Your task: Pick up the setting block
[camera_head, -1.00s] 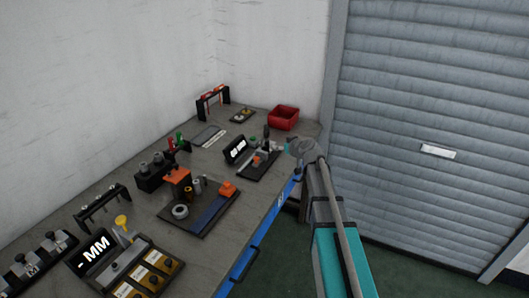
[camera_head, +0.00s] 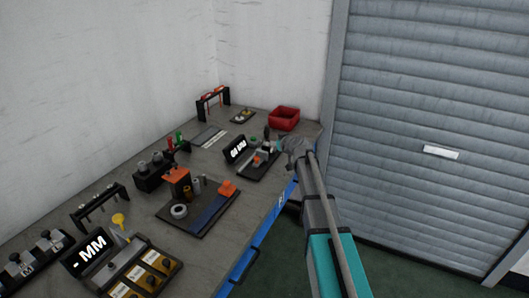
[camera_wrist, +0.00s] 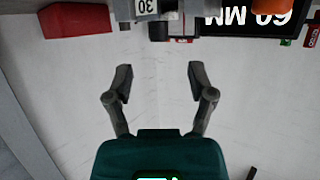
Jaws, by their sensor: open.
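In the wrist view a light grey block marked 30 (camera_wrist: 146,8) shows at the top edge, partly cut off. It may be the setting block; I cannot be sure. My gripper (camera_wrist: 160,77) is open and empty, its two fingers apart below that block in the picture, not touching it. In the head view my gripper (camera_head: 279,147) is at the right end of a small dark fixture plate (camera_head: 246,174) on the bench. The block cannot be told apart clearly there.
A display (camera_head: 236,150) stands at the fixture's left; the wrist view shows it upside down, reading 60 MM (camera_wrist: 250,18). A red bin (camera_head: 284,116) is behind the fixture. Another tooling board (camera_head: 178,228) lies nearer on the grey bench. A shutter door (camera_head: 430,110) is at right.

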